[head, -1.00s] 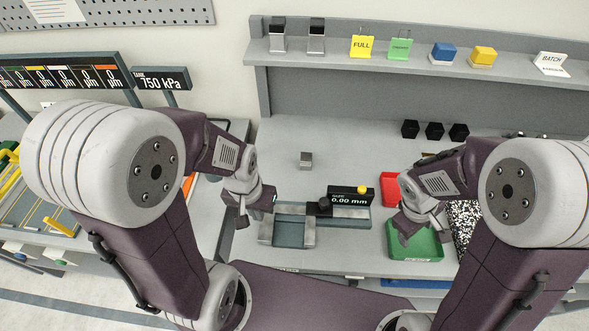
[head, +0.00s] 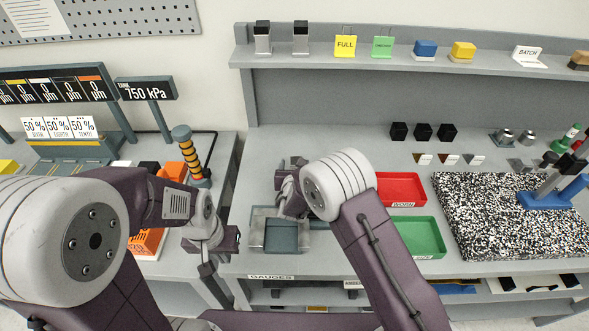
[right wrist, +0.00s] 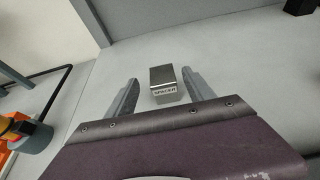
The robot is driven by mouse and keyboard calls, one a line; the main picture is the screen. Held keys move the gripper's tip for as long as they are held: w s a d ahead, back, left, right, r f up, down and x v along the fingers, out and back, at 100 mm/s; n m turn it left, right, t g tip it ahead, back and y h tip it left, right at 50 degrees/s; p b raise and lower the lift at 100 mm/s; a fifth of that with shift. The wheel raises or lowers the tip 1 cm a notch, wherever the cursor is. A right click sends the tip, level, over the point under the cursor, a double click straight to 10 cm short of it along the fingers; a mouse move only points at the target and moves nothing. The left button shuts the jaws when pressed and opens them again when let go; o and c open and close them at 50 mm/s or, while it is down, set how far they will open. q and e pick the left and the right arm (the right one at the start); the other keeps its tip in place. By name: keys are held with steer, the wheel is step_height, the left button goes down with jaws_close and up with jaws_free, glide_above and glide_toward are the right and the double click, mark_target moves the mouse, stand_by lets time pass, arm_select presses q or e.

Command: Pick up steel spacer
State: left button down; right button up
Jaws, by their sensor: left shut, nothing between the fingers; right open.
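The steel spacer (right wrist: 163,78) is a small grey metal block with a "SPACER" label, resting on the grey bench top. In the right wrist view it appears between the two spread fingers of my right gripper (right wrist: 160,85), with a visible gap on both sides. The fingers are open and empty. In the head view my right gripper (head: 287,178) is at the spacer's place behind the gauge, and the spacer is mostly hidden there. My left gripper (head: 222,243) is shut and empty at the bench's left front edge.
A gauge fixture (head: 258,234) sits in front of the spacer, partly covered by my right arm. A red tray (head: 400,188) and a green tray (head: 414,238) lie to the right, then a speckled plate (head: 480,215). Black blocks (head: 423,132) stand further back.

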mark_target(296, 159)
steer(key=shift+w+f, duration=0.15)
steer(key=shift+w, duration=0.5)
steer(key=p+x, duration=0.1)
steer(key=x, duration=0.4)
steer(key=shift+d+f, duration=0.1)
steer(key=shift+d, duration=0.1)
steer(key=shift+s, duration=0.15)
steer(key=c, duration=0.3)
jaws_close()
